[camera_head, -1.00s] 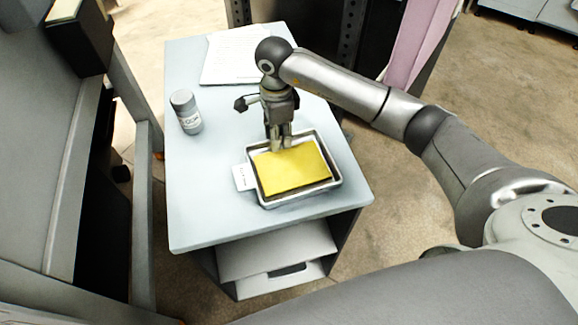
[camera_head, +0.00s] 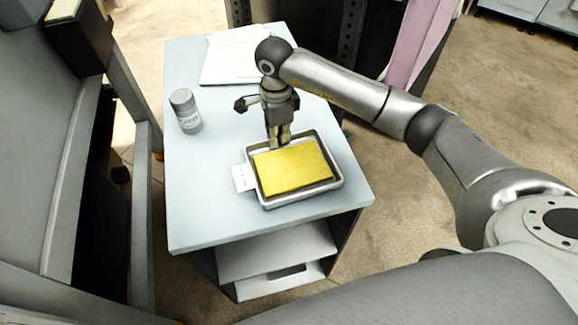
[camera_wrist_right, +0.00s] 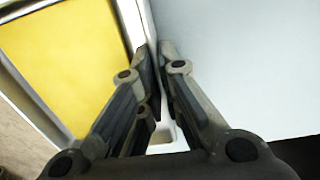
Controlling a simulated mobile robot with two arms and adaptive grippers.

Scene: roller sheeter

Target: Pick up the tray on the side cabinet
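The tray (camera_head: 304,200) is a shallow metal pan with a yellow sheet (camera_head: 291,167) in it. It lies flat on the light top of the side cabinet (camera_head: 205,205). My right gripper (camera_head: 279,146) points down at the tray's far rim. In the right wrist view, the right gripper's fingers (camera_wrist_right: 160,52) stand on either side of the tray's rim (camera_wrist_right: 133,22), close together and closed on it. The yellow sheet (camera_wrist_right: 68,55) shows on the left side there. The exact contact at the fingertips is partly hidden. My left gripper is out of view.
A grey jar (camera_head: 186,111) stands left of the tray. Papers (camera_head: 233,58) lie at the back of the top. A small white label (camera_head: 243,178) is at the tray's left side. A grey machine frame (camera_head: 143,210) stands close to the cabinet's left.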

